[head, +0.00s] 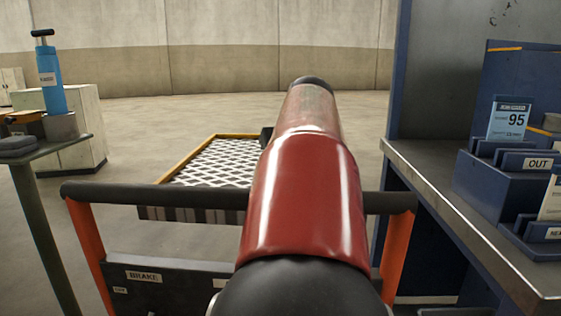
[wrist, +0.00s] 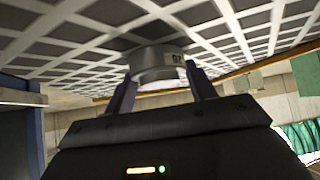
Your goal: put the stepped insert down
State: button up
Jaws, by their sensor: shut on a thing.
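The stepped insert (wrist: 157,62) is a short grey metal cylinder with a wider rim and a dark number mark on its side. In the wrist view my gripper (wrist: 162,92) has one dark finger on each side of it and is shut on it. The insert shows against the white lattice top (wrist: 75,45) of a cart; I cannot tell whether it touches the lattice or hangs just off it. In the head view the lattice top (head: 212,163) has a yellow edge, and my red arm reaches out towards it.
The cart's dark handlebar (head: 130,194) crosses in front, above a panel labelled BRAKE. A steel bench (head: 440,195) with blue card holders (head: 505,185) stands close on the right. Visible lattice looks bare.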

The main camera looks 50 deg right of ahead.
jog(key=shift+r, duration=0.15)
jog(key=o, duration=1.6)
jog(key=shift+f, duration=0.2)
jog(key=shift+r, duration=0.1)
jog(key=shift+s+r, duration=0.1)
jog(key=shift+r, duration=0.1)
jog(key=v, duration=1.1)
jog(key=shift+s+a+r+p, duration=0.15)
jog(key=shift+s+r+p, duration=0.05)
jog(key=shift+s+p, duration=0.15)
